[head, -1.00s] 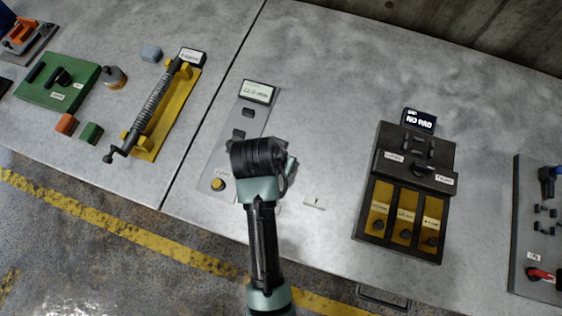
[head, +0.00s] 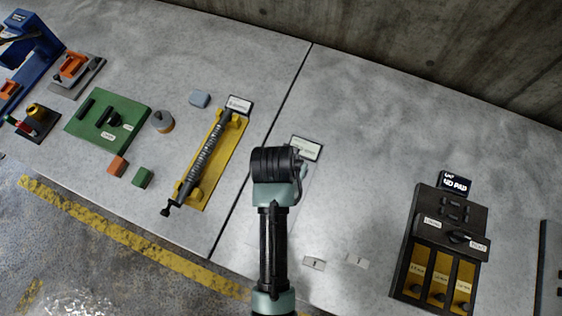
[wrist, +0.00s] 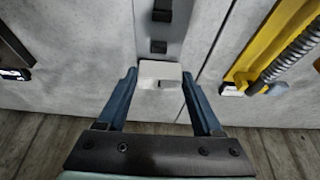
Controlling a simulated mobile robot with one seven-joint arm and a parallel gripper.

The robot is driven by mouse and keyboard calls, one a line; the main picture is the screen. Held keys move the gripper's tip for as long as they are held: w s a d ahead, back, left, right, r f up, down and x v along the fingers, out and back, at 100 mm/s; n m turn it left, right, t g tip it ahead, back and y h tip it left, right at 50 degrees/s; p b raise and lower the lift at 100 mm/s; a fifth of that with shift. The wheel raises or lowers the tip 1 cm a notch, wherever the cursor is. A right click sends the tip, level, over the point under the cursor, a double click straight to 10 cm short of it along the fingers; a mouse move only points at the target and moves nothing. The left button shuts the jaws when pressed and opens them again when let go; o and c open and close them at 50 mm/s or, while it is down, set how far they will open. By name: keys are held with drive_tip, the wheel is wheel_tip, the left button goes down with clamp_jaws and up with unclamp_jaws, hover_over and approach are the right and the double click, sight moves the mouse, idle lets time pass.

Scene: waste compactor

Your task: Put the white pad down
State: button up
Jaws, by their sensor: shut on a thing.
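In the wrist view my gripper (wrist: 160,80) is shut on the white pad (wrist: 160,70), a small pale block between its two blue fingers. The pad is in front of a grey panel (wrist: 168,40) with dark parts; whether it touches anything below cannot be told. In the head view my arm's wrist hides the fingers, the held pad and most of the grey panel. The panel's small display (head: 306,148) shows just behind my wrist. Two small white pieces, a left one (head: 314,263) and a right one (head: 356,260), lie on the grey table, right of my arm.
A yellow stand with a spring-like rod (head: 210,158) is left of my arm, beyond a table seam. A black unit with yellow compartments (head: 440,250) and a "NO PAD" display (head: 456,184) stands right. The table between my arm and that unit is mostly clear.

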wheel_tip(320, 180, down, 6)
drive_tip(key=shift+s+d+r, duration=0.15)
drive_tip(key=shift+r, duration=0.05)
drive_tip(key=shift+f+p, duration=0.4)
drive_tip(key=shift+f, duration=1.5)
drive_tip(key=shift+f, duration=0.1)
drive_tip(key=o, duration=1.4)
drive_tip(key=shift+c, duration=0.2)
